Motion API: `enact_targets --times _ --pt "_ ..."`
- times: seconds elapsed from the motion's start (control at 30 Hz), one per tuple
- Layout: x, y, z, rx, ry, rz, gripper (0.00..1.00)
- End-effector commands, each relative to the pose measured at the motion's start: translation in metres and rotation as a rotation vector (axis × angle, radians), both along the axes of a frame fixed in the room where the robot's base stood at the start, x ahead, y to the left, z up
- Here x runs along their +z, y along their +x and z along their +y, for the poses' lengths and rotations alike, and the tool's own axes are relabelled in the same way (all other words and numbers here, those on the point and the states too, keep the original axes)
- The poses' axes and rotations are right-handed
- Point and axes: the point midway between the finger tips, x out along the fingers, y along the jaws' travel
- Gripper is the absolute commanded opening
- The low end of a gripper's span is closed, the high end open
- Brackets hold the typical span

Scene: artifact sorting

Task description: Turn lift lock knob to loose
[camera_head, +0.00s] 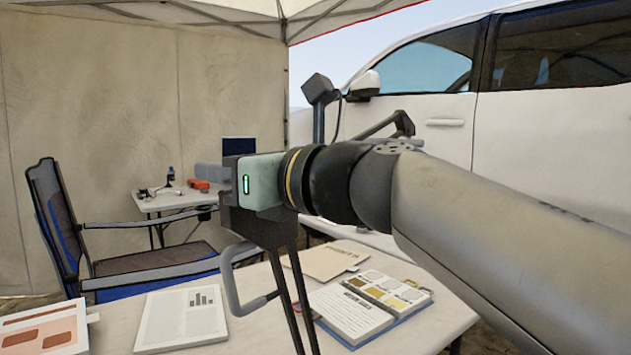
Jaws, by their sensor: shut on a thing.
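My gripper (232,195) reaches in from the right on my grey arm, above the front table. Its body is pale green with a lit green strip, and a dark block sits at its left end. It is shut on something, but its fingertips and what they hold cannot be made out. I cannot pick out the lift lock knob. A dark stand (319,90) with a box-shaped head rises behind my wrist, and its lower part is hidden. Two thin dark rods (292,295) and a grey bent loop (233,285) show below the gripper.
The front table (255,335) holds an open binder (362,305), a brown folder (325,260) and printed sheets (182,318). A folding chair (150,268) stands at left. A small table (165,203) is behind it. A white car (545,135) fills the right background.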

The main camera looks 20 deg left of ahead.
Motion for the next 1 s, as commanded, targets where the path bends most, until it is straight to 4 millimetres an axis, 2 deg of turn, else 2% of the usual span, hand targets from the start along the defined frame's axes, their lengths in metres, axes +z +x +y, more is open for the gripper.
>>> enact_targets --times 0.3,0.77,0.8,0.87,1.0 --pt "0.0006 -0.0012 0.0004 0.098 0.001 0.000 0.07" --pt "0.0012 -0.0023 0.0006 0.113 0.001 0.000 0.07" --pt "0.0013 -0.0023 0.0006 0.113 0.002 -0.001 0.33" --pt "0.0012 -0.0023 0.0006 0.113 0.001 0.000 0.50" --pt "0.0008 -0.0023 0.0006 0.113 0.001 0.001 0.51"
